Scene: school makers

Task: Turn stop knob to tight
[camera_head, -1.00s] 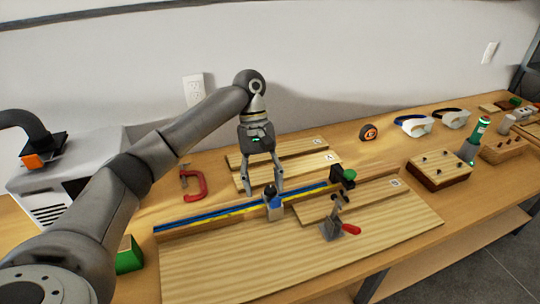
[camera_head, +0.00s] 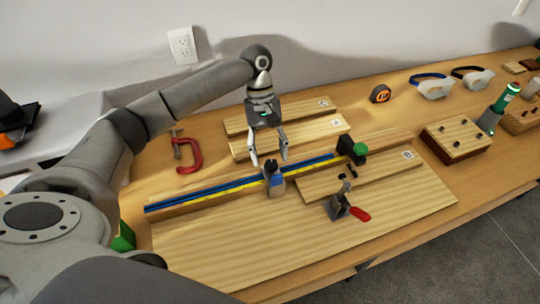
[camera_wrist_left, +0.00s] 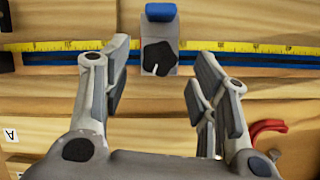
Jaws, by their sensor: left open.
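The stop (camera_head: 275,184) is a small grey block with a blue part, sitting on the blue-and-yellow measuring rail (camera_head: 215,192). In the left wrist view, its black lobed stop knob (camera_wrist_left: 158,57) faces the camera, with a short white mark pointing toward the picture's lower left. My left gripper (camera_head: 270,160) points down just above the stop. It is open and empty, and in the left wrist view its fingers (camera_wrist_left: 163,64) stand on either side of the knob, with gaps visible on both sides. My right gripper does not show.
A red C-clamp (camera_head: 190,160) lies left. Loose boards (camera_head: 290,138) lie behind. The wide front board (camera_head: 240,240) has free room.

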